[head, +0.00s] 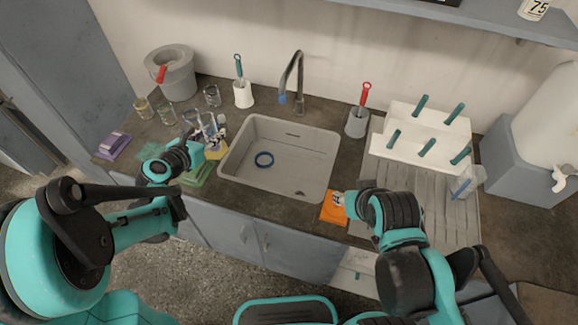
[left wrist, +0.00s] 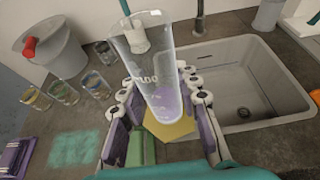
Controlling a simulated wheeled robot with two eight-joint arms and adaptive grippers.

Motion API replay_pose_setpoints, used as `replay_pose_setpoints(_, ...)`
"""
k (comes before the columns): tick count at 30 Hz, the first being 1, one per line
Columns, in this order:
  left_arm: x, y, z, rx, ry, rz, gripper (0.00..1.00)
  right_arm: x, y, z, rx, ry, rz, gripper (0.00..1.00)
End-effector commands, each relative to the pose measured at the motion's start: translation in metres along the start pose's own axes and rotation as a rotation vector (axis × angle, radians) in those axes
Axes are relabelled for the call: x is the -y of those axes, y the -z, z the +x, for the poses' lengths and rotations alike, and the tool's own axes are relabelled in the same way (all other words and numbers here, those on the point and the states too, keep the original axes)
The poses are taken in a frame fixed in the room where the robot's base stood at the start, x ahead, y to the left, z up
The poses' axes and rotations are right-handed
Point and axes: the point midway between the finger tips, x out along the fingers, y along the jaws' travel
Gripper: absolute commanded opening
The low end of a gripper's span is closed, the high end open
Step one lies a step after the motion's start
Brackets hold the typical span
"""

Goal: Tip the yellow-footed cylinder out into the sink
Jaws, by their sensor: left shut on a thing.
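The yellow-footed cylinder (head: 208,124) is clear glass and stands roughly upright left of the sink (head: 233,165). In the left wrist view the cylinder (left wrist: 150,62) has white markings, a purplish tint low down and a yellow foot (left wrist: 168,128). My left gripper (head: 199,148) is shut on it low down, a finger on each side; the fingers also show in the left wrist view (left wrist: 163,104). I cannot tell whether the foot touches the counter. The sink basin (left wrist: 240,85) lies to the right. My right gripper (head: 348,203) is at the counter's front, right of the sink, its fingers mostly hidden.
Several glasses (head: 167,115) and a grey bucket (head: 172,75) stand at left. A green sponge (head: 200,173) lies near the left gripper. An orange cloth (head: 332,211) lies by the right gripper.

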Motion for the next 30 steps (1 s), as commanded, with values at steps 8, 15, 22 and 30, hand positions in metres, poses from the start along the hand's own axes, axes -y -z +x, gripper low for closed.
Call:
replay_pose_setpoints(8, 0.024, -0.006, 0.052, -0.009, 0.208, 0.086, 0.0, 0.0, -0.006, 0.009, 0.0, 0.0, 0.0, 0.4)
replay_pose_setpoints(15, 0.039, -0.01, 0.108, -0.009, 0.421, 0.179, 0.0, 0.0, -0.012, 0.017, 0.0, 0.0, 0.0, 0.4)
replay_pose_setpoints(22, 0.058, -0.006, 0.159, -0.002, 0.683, 0.292, 0.0, 0.0, -0.02, 0.028, 0.0, 0.0, 0.0, 0.4)
replay_pose_setpoints(30, 0.08, 0.029, 0.201, 0.006, 0.964, 0.411, 0.0, 0.0, -0.035, 0.05, 0.0, 0.0, 0.0, 0.4)
